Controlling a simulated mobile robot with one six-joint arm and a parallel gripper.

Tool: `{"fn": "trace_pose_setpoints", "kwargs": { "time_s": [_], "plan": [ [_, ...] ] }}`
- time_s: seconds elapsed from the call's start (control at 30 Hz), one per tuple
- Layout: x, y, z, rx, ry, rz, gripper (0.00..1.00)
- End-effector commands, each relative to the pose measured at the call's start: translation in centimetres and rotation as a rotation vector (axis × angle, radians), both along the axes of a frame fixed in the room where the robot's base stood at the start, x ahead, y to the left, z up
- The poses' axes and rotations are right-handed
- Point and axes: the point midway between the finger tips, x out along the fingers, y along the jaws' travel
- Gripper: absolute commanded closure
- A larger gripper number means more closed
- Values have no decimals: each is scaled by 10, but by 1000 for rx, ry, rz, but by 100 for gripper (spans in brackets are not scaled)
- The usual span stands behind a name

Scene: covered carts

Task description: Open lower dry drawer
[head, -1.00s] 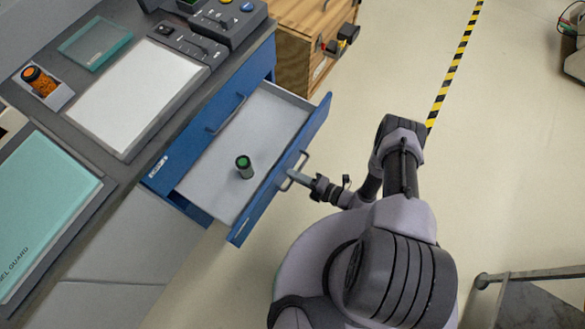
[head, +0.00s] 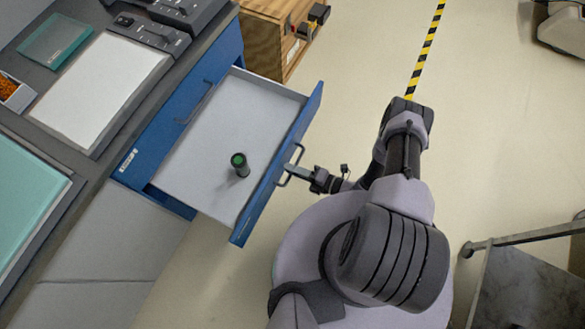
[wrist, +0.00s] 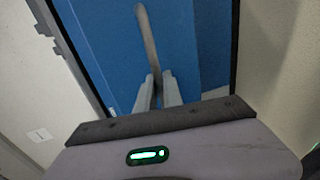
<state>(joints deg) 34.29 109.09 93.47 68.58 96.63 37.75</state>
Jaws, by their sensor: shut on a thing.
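The lower drawer (head: 217,140) of the blue cabinet is pulled well out, with its grey interior showing. A dark cylinder with a green top (head: 239,162) stands upright inside it. My gripper (head: 287,172) is at the drawer's front and shut on its bar handle (head: 297,160). In the wrist view, the two fingers (wrist: 158,92) close around the lower part of the grey handle (wrist: 147,38), against the blue drawer front (wrist: 100,45). The upper drawer's handle (head: 197,103) shows on the cabinet face, and that drawer is shut.
The counter above holds a white panel (head: 98,88), a teal pad (head: 25,215) and a teal tray (head: 55,42). A wooden crate (head: 262,45) stands beyond the cabinet. A metal cart (head: 520,280) is at lower right.

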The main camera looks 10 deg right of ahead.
Motion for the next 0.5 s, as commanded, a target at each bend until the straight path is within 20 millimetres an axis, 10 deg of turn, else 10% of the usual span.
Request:
{"fn": "trace_pose_setpoints", "kwargs": {
  "time_s": [0.13, 0.5],
  "plan": [
    [0, 0, 0, 0, 0, -1, 70],
    [0, 0, 0, 0, 0, 0, 68]
  ]
}}
